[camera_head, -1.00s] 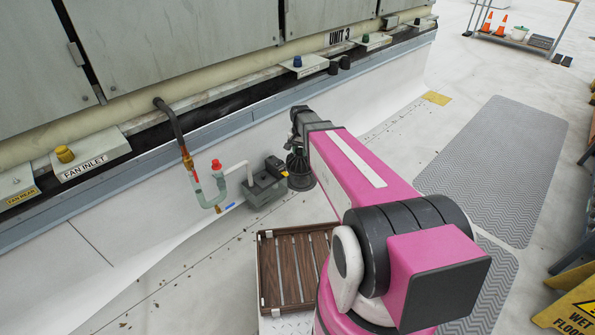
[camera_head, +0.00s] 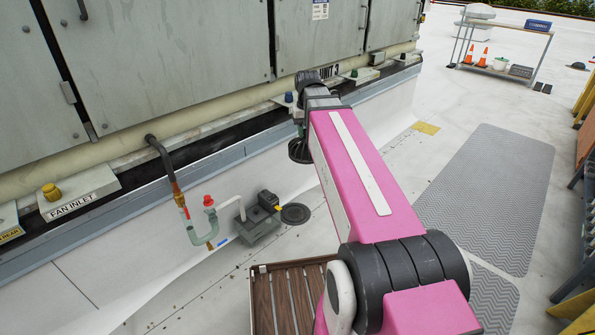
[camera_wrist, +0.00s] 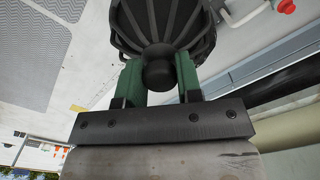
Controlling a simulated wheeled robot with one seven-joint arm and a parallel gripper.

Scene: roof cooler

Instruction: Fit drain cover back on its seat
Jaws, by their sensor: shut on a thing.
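The drain cover (camera_head: 299,151) is a dark domed strainer with ribs and a round knob. In the head view it hangs in the air in front of the unit's curb. The wrist view shows its ribbed dome (camera_wrist: 163,22) and the knob (camera_wrist: 158,74) between green fingers. My gripper (camera_wrist: 159,82) is shut on that knob; in the head view my gripper (camera_head: 299,127) is partly hidden by the arm. A dark round drain seat (camera_head: 295,213) lies open on the white roof, below and apart from the cover.
A grey pump box (camera_head: 256,228) stands just left of the seat, with pipes (camera_head: 206,228) beside it. A slatted wooden crate (camera_head: 262,300) is nearer. The unit's curb (camera_head: 180,158) runs behind. Grey mats (camera_head: 490,195) lie to the right; a trolley (camera_head: 505,55) stands far back.

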